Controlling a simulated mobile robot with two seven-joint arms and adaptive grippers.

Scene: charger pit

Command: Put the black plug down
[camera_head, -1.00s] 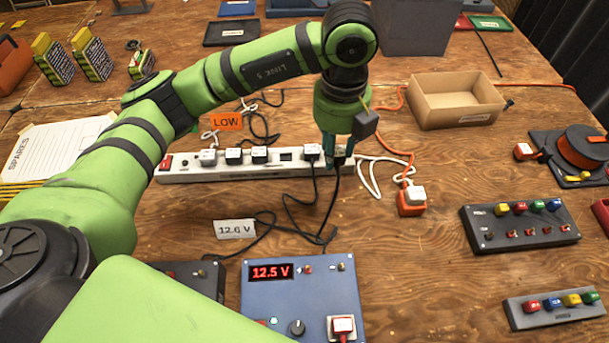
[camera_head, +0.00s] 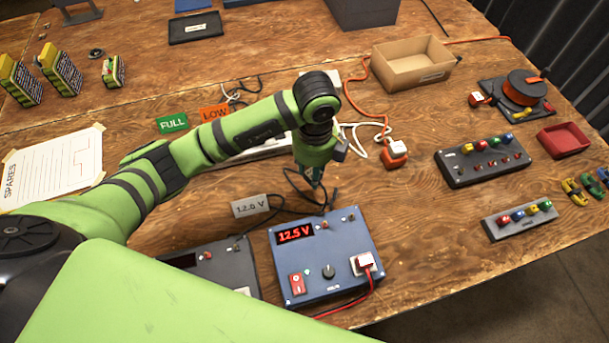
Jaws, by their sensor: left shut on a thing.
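My left gripper (camera_head: 312,176) points down over the bare table between the power strip and the blue power supply. It is shut on the black plug (camera_head: 315,185), which is small and mostly hidden by the fingers. Black cable (camera_head: 300,196) runs from near the fingertips and loops on the table beside a 12.0 V tag (camera_head: 251,206). The white power strip (camera_head: 262,147) lies behind my left arm, which hides most of it and its sockets. I cannot tell whether the plug touches the table. My right gripper is not in view.
The blue power supply (camera_head: 325,258) reads 12.5 V, close in front of the gripper. An orange-and-white plug (camera_head: 395,153) lies to the right. A cardboard box (camera_head: 411,68) stands behind. Wood is clear right of the power supply.

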